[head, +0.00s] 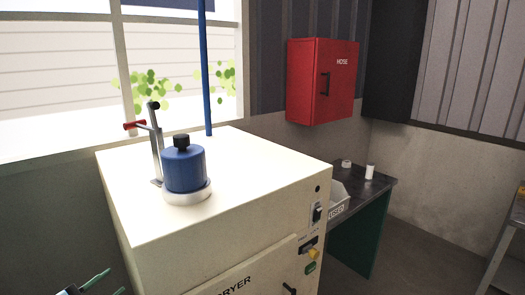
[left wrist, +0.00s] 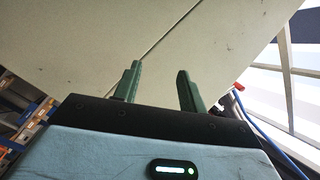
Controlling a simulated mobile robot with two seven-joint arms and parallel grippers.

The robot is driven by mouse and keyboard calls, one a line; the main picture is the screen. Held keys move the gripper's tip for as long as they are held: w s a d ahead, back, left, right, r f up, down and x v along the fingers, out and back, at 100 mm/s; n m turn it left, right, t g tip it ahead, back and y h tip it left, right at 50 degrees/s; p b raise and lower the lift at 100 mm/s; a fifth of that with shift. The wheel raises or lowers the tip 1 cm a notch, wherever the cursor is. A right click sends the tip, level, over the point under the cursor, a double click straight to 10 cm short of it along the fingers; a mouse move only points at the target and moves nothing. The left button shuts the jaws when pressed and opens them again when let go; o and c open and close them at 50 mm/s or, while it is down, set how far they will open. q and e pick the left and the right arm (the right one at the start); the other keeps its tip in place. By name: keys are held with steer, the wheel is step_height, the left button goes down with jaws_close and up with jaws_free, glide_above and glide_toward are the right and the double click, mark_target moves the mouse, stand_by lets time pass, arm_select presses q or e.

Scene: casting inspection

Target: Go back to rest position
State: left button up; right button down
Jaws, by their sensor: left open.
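My left gripper (head: 115,281) shows at the bottom left edge of the head view, low beside the cream dryer (head: 235,165). Only its green fingertips and a bit of the hand show there. In the left wrist view the two green fingers of my left gripper (left wrist: 160,68) stand apart with nothing between them. A cream panel (left wrist: 190,25) with a dark seam fills the space beyond them. I cannot tell how far the fingertips are from it. My right gripper is in neither view.
A blue pot with a black knob (head: 184,168) stands on the dryer top, beside an upright metal lever (head: 156,145) with a red handle. A dark table (head: 368,189) holds a white bin (head: 339,200). A red hose cabinet (head: 321,82) hangs on the wall. Floor shows at right.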

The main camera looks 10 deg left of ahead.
arm_select(q)
steer(key=s+d+f+n+g+y, duration=0.1)
steer(key=s+d+f+n+g, duration=0.25)
steer(key=s+d+f, duration=0.65)
steer(key=s+d+f+n+g+y, duration=0.25)
steer(key=s+d+f+n, duration=0.4)
steer(key=f, duration=0.55)
steer(key=s+d+f+g+h, duration=0.2)
steer(key=s+d+f, duration=0.1)
steer(key=s+d, duration=0.6)
steer(key=shift+s+d+f+n+g, duration=0.15)
steer(key=shift+d+f+n+g, duration=0.15)
steer(key=shift+d, duration=0.15)
